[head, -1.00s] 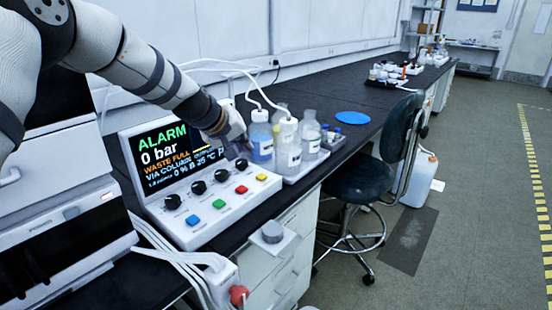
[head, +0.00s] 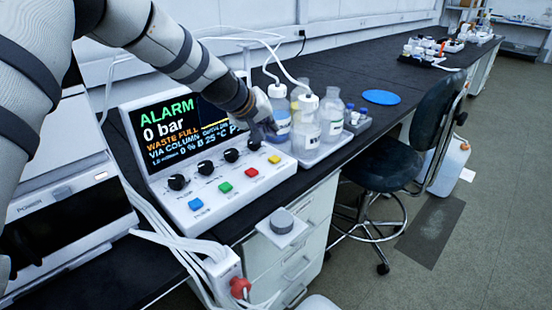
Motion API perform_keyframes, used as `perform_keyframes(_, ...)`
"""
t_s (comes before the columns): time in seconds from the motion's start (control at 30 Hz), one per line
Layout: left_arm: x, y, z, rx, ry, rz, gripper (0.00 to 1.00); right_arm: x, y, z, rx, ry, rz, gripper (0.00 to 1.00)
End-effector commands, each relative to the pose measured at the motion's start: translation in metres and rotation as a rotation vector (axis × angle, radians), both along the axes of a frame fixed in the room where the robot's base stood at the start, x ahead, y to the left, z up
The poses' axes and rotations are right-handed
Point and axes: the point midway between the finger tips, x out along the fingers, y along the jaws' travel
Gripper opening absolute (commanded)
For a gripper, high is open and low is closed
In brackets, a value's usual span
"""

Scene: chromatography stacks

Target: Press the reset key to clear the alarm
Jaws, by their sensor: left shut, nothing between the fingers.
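The control unit (head: 205,212) on the bench has a screen (head: 170,130) reading ALARM, 0 bar and WASTE FULL. Its sloped panel carries a blue key (head: 196,204), a green key (head: 225,187), a red key (head: 251,172) and a yellow key (head: 274,159). The key labels are too small to read, so I cannot tell which is reset. My left gripper (head: 270,132) is shut and empty, just above the panel's right end, behind the yellow key in the picture. I cannot see it touching a key. Its arm hides part of the screen.
Black knobs (head: 231,155) line the panel behind the keys. A tray (head: 318,156) with several bottles (head: 306,122) stands close right of the gripper. A grey round knob on a white block (head: 282,222) sits at the bench front. A stool (head: 395,165) stands beyond.

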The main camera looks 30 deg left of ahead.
Motion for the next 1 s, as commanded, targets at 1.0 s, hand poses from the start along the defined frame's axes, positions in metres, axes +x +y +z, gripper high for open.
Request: perform_keyframes(1.0,0.000,0.000,-0.048,0.002,0.000,-0.001,0.00,-0.016,0.000,-0.015,0.000,0.056,0.000,0.40)
